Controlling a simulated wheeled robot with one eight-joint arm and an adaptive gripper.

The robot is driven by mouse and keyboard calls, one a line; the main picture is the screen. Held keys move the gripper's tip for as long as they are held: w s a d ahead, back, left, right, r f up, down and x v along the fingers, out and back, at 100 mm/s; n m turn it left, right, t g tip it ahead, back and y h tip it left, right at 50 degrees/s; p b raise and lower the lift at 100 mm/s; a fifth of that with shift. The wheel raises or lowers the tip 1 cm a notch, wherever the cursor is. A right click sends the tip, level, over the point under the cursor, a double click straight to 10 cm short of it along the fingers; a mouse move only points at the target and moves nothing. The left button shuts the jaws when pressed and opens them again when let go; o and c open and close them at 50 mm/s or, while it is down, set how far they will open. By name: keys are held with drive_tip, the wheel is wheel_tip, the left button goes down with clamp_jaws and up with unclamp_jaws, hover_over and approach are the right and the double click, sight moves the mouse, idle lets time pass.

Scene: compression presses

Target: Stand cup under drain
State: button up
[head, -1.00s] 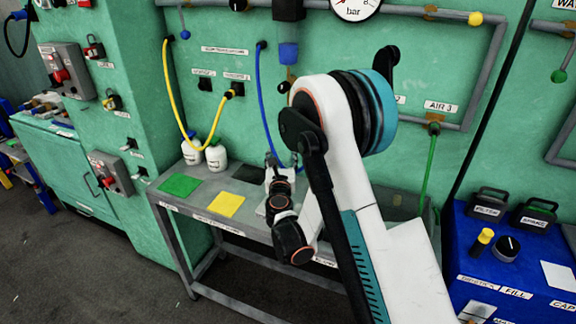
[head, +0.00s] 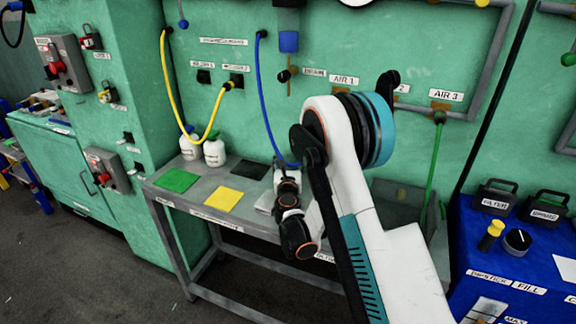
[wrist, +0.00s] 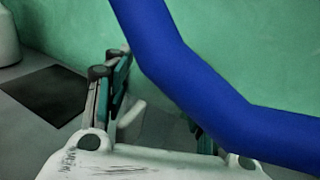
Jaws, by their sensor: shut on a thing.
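The drain (head: 284,76) is a small tap with a dark knob on the green wall, beside its DRAIN label (head: 314,72) and under a blue filter bowl (head: 289,42). My gripper (head: 284,166) is low over the back of the grey bench, below and near the drain, partly hidden by my arm. In the wrist view my gripper (wrist: 160,95) has its fingers around a pale thing (wrist: 131,118), probably the cup. It is mostly hidden by the gripper body and a blue hose. I cannot tell whether it touches the bench.
The blue hose (head: 262,95) hangs from the wall and crosses close over my gripper. The bench (head: 172,203) holds green (head: 176,180), yellow (head: 223,198) and black mats, and two white bottles (head: 214,152). A blue unit (head: 470,260) stands at the right.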

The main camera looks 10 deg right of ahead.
drive_tip(key=o, duration=0.9)
